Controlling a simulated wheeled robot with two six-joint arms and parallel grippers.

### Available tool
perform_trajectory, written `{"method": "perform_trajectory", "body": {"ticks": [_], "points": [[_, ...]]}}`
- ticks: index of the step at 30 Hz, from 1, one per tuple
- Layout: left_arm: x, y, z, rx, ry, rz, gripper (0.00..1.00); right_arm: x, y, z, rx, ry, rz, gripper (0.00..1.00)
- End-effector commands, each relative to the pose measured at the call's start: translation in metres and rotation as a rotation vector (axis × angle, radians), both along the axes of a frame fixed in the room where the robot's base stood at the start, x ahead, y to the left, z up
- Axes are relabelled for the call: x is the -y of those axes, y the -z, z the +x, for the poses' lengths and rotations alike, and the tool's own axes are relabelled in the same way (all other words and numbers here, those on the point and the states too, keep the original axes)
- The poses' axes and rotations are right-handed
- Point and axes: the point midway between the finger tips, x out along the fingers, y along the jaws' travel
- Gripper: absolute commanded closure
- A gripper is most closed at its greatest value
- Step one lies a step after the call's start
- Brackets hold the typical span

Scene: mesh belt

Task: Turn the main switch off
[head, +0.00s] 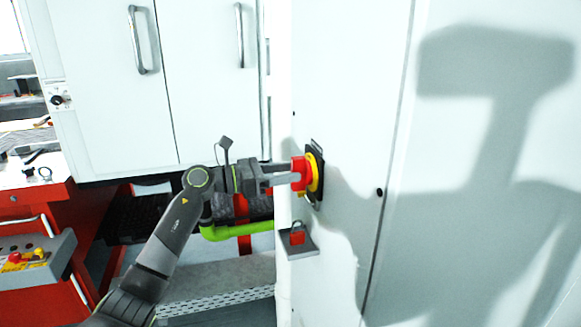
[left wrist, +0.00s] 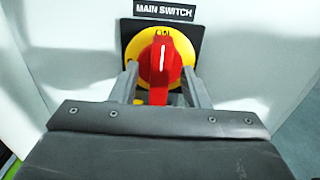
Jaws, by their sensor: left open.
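The main switch is a red rotary knob (head: 299,173) on a yellow ring (head: 315,173) with a black backing plate, on the white cabinet's face. In the left wrist view the red knob (left wrist: 160,65) stands upright, its white line vertical, below a label reading MAIN SWITCH (left wrist: 164,11).
A small grey ledge (head: 301,250) with a red padlock (head: 297,236) juts out below the switch. A bright green hose (head: 236,231) runs below my left arm. A red cabinet (head: 80,215) and a grey control box (head: 32,262) stand at left. A large shadow falls on the white panel at right.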

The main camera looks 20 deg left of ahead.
Motion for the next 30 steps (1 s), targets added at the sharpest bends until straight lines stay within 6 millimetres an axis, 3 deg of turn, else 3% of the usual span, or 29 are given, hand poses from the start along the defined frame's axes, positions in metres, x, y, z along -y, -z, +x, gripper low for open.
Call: {"method": "perform_trajectory", "body": {"ticks": [5, 14, 23, 30], "points": [[0.0109, -0.0004, 0.007, -0.001, 0.001, -0.001, 0.58, -0.0026, -0.0037, 0.0007, 0.001, 0.001, 0.003, 0.64], [0.0118, 0.0003, 0.0079, -0.001, 0.0, 0.001, 0.58, -0.0042, -0.0034, 0.0011, 0.002, 0.001, 0.005, 0.64], [0.0117, 0.0003, 0.0078, -0.001, 0.0, 0.001, 0.97, -0.0039, -0.0034, 0.0013, 0.002, 0.001, 0.005, 0.64], [0.0115, -0.0001, 0.0079, -0.01, 0.0, -0.005, 1.0, -0.0033, -0.0045, 0.0014, 0.002, 0.001, 0.004, 0.64]]}}
